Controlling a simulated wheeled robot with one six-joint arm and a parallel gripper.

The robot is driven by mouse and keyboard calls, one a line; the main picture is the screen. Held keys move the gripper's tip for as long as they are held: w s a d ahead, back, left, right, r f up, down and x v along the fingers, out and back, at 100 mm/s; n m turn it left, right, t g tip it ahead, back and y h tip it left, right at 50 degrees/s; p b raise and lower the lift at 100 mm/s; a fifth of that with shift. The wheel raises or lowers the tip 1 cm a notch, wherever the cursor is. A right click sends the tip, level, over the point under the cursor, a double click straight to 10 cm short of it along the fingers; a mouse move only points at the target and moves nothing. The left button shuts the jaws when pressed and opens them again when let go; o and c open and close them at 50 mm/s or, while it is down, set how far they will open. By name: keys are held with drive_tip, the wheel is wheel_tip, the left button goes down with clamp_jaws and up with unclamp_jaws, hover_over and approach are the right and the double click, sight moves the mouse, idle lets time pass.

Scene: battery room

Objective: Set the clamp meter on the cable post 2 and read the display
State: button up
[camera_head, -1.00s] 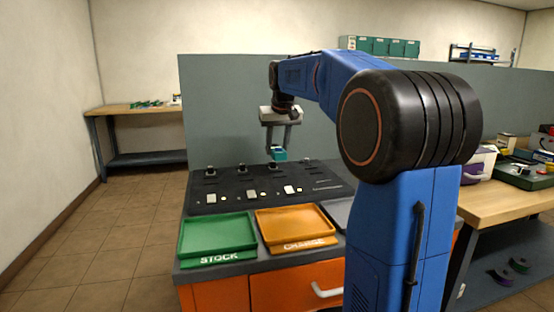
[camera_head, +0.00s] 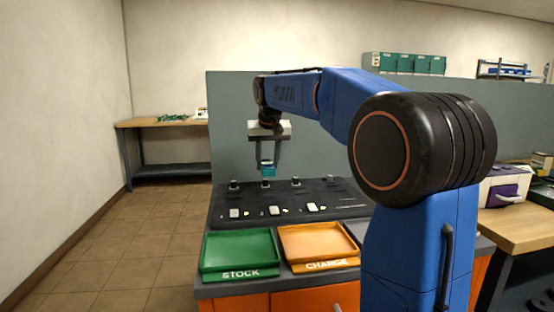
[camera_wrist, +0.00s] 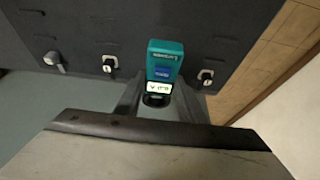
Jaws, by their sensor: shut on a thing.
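My gripper (camera_head: 267,166) is shut on the teal clamp meter (camera_head: 268,171), over the black board (camera_head: 340,195). In the wrist view the meter (camera_wrist: 165,58) sits between my fingers (camera_wrist: 158,88). Its lit display (camera_wrist: 159,88) shows characters upside down, perhaps ending in A; I cannot read the value surely. A row of cable posts stands on the board: the leftmost (camera_head: 234,185), then one mostly hidden beneath the meter, then another (camera_head: 295,182) and a fourth (camera_head: 333,181). I cannot tell whether the jaws ring the post beneath. Post numbers are not legible.
A green STOCK tray (camera_head: 240,252) and an orange CHARGE tray (camera_head: 318,243) lie in front of the board. A grey partition (camera_head: 235,120) stands behind it. A wooden bench (camera_head: 515,225) is at right. The floor at left is clear.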

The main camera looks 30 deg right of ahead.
drive_tip(key=shift+f, duration=2.8)
drive_tip(key=shift+f, duration=0.6)
drive_tip(key=o, duration=0.9)
drive_tip(key=shift+o, duration=0.2)
drive_tip(key=shift+r, duration=0.1)
drive_tip(key=shift+v, duration=5.45)
drive_tip(key=shift+s, duration=0.15)
